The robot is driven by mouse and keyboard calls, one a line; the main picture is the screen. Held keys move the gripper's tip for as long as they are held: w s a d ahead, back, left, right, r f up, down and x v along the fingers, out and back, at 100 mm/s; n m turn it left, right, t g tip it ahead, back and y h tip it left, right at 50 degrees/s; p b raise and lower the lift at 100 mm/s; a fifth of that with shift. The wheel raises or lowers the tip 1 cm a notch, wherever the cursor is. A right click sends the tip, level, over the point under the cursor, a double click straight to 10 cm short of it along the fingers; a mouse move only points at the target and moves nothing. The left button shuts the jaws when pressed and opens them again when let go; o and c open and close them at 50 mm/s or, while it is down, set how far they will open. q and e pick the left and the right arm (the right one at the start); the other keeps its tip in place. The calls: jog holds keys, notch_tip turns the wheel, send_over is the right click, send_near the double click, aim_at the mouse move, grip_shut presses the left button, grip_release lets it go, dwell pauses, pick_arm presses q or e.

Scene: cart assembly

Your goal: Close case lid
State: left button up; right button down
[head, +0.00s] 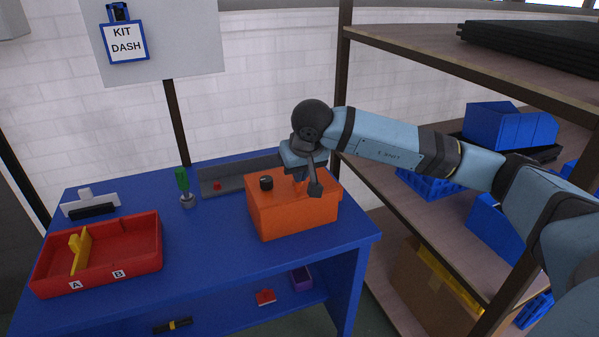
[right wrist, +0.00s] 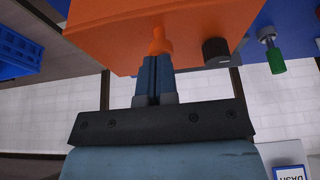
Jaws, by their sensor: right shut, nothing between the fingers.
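The orange case (head: 293,217) stands on the right part of the blue table in the head view. Its top face looks flat and level, with a black knob (head: 266,183) at the left. My arm hides part of the top, so I cannot tell whether the lid is fully seated. My right gripper (head: 299,178) is over the top of the case. In the right wrist view the fingers (right wrist: 155,60) are shut, with their tips at a small orange peg (right wrist: 160,42) on the case (right wrist: 130,22). The black knob (right wrist: 215,51) is beside them. My left gripper is out of view.
A red tray (head: 140,263) with a yellow piece stands at the table's left. A shelf rack (head: 480,235) with blue bins stands close on the right. The table's front middle is clear.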

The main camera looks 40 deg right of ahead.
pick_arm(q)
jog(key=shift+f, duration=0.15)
pick_arm(e)
jog(key=shift+s+f, duration=0.1)
jog(key=shift+f, duration=0.35)
notch_tip(320, 180, up, 4)
jog(key=p, duration=0.2)
jog(key=shift+r+p, duration=0.25)
jog(key=shift+p, duration=0.1)
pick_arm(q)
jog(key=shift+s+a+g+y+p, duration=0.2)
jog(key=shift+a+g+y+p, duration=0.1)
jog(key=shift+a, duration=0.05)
pick_arm(e)
jog(key=d+v, duration=0.1)
jog(key=v, duration=0.9)
jog(key=shift+a+r, duration=0.25)
jog(key=shift+a, duration=0.2)
